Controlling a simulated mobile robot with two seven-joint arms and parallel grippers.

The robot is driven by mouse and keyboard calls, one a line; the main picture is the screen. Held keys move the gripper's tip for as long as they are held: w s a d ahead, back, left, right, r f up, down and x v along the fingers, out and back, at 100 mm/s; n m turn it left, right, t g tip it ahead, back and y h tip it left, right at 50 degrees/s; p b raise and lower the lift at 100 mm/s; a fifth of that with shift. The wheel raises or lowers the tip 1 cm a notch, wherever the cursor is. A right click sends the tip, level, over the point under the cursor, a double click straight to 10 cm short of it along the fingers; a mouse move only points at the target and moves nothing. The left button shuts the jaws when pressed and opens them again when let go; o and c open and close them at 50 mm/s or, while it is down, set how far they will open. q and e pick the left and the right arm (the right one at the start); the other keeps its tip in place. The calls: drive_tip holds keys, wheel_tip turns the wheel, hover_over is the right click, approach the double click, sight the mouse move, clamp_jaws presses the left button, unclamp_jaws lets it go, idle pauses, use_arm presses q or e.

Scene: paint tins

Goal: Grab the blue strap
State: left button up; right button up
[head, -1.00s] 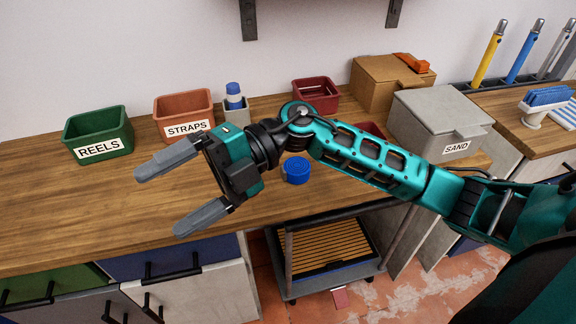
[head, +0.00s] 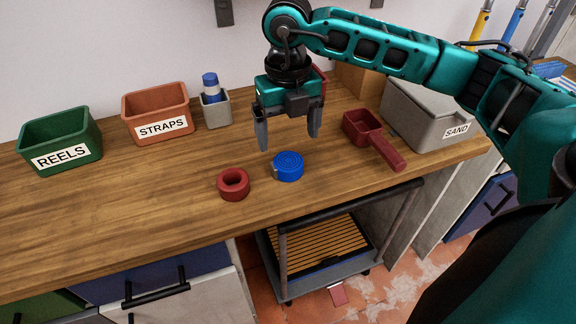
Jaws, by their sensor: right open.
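The blue strap (head: 288,167) is a coiled roll lying flat on the wooden worktop, near the front edge, with a small light end at its left side. My right gripper (head: 289,142) points down with its two grey fingers apart and empty. It appears above and slightly behind the strap in the picture; the exact height gap is hard to tell. My left gripper is not in view.
A red ring-shaped roll (head: 233,184) lies left of the strap. A dark red scoop (head: 372,138) lies to the right, beside the grey SAND box (head: 432,112). The orange STRAPS bin (head: 157,108) and green REELS bin (head: 60,138) stand at the back left. The front-left worktop is clear.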

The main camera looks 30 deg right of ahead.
sight(289, 160)
wheel_tip(289, 160, down, 7)
drive_tip(key=shift+s+r, duration=0.1)
idle(0.3)
drive_tip(key=c, duration=1.2)
drive_tip(key=shift+o, duration=0.2)
drive_tip(key=shift+r, duration=0.1)
